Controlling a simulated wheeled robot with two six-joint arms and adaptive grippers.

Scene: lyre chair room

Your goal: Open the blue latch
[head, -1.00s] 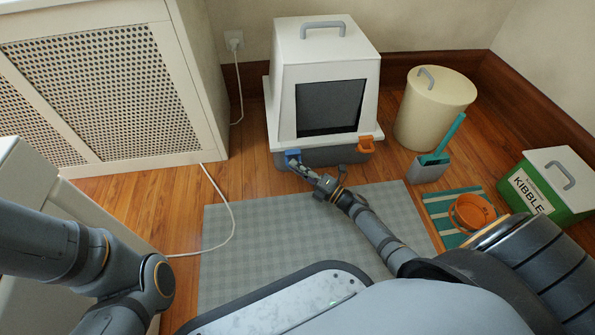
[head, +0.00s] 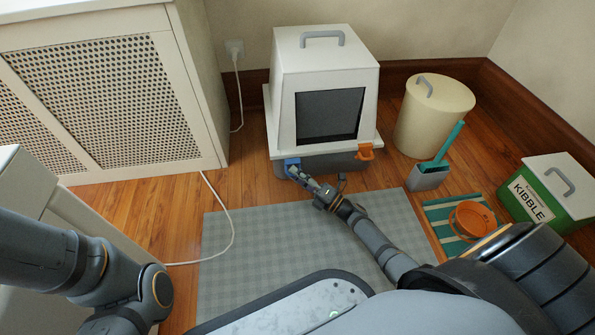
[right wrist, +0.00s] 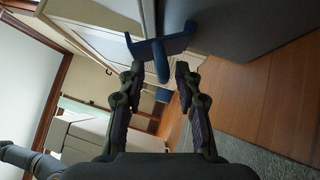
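The blue latch (head: 290,163) is on the front left of the grey base of a white hooded litter box (head: 284,80). My right gripper (head: 298,173) reaches to the latch from the front right, and its fingertips overlap the latch's lower edge in the head view. In the right wrist view the blue latch (right wrist: 160,48) has a tab hanging down between the two fingertips of my right gripper (right wrist: 158,75). The fingers are apart, with gaps beside the tab, so I see no grip. My left gripper is out of view; only my left arm shows.
An orange latch (head: 365,152) is on the base's right. A cream bin (head: 430,120), a scoop in a grey holder (head: 428,178), an orange bowl (head: 472,218) and a green kibble box (head: 545,195) stand right. A grey mat (head: 250,250) lies in front; a white cable (head: 232,225) crosses the floor.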

